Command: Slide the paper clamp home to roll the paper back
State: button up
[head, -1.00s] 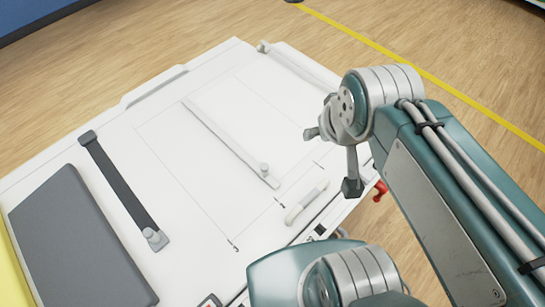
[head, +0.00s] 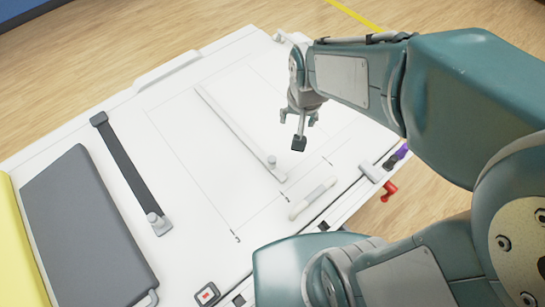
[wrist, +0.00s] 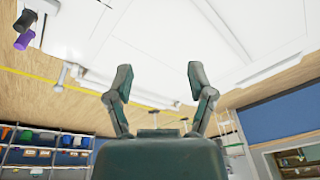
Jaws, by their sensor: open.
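A long, thin white bar (head: 235,122) with a round knob (head: 271,161) at its near end lies across the white board in the middle of the table. A dark strip (head: 126,165) with a grey knob (head: 155,222) at its near end lies farther left. I cannot tell for sure which of the two is the paper clamp. My gripper (head: 303,132) is above the board, right of the white bar, and apart from it. In the wrist view its two fingers (wrist: 154,82) are spread with nothing between them.
A white marker-like piece (head: 312,199) lies near the board's front edge. A dark grey slab (head: 80,230) is at the left. A red handle (head: 389,191) and a purple handle (head: 402,151) stick out at the right edge. The board between the bar and strip is clear.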

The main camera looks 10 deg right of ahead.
aim_at(272, 158)
jog(key=w+a+f, duration=0.1)
jog(key=a+f, duration=0.1)
jog(key=f, duration=0.2)
jog(key=a+f+m+g, duration=0.1)
jog(key=f, duration=0.3)
jog(key=w+a+f+g, duration=0.1)
jog(key=a+f, duration=0.1)
jog(key=f, duration=0.2)
jog(key=shift+w+a+f+m, duration=0.25)
jog(key=shift+w+a+m, duration=0.05)
notch_tip(272, 158, down, 11)
jog(key=shift+f, duration=0.1)
grip_shut()
